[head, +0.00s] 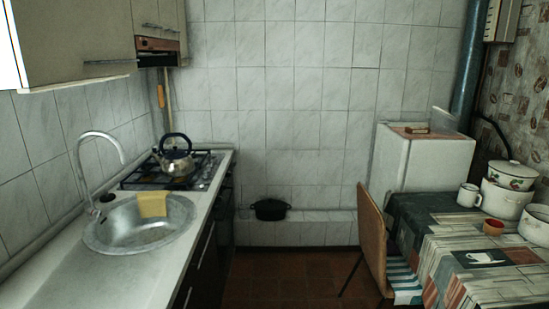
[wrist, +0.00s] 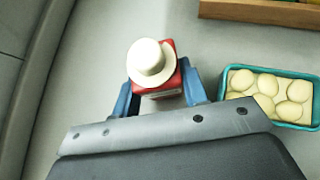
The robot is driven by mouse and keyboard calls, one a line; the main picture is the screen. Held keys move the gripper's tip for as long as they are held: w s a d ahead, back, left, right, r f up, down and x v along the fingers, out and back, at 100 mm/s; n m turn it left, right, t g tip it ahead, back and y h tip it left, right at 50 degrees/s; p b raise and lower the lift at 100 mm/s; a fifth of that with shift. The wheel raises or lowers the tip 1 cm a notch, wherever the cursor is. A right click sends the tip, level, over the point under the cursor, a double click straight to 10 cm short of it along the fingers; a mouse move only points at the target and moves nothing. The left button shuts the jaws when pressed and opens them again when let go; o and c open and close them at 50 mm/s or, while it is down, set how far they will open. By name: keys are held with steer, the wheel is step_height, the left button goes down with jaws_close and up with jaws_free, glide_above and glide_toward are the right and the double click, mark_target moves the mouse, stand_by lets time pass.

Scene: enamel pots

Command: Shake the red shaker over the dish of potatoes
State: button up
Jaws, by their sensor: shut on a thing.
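My gripper (wrist: 158,80) shows in the wrist view with a blue finger on each side of the red shaker (wrist: 168,82). It is shut on the shaker's red body. The shaker has a white knob-like top that faces the camera. I cannot tell whether its base touches the surface. The dish of potatoes (wrist: 227,88) is a teal rectangular dish at the right of the wrist view, with several pale potatoes in it. It is to the right of the shaker and apart from it. My gripper's body hides part of the dish's lower left. Neither shaker nor dish can be made out in the head view.
A wooden-edged tray or box (wrist: 255,12) lies at the top right of the wrist view. The pale surface around the shaker is clear. The head view shows a sink (head: 110,243), a kettle (head: 178,163) on the stove, and a table (head: 405,208) with enamel pots (head: 505,203).

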steer(key=shift+r, duration=0.2)
steer(key=shift+r, duration=1.85)
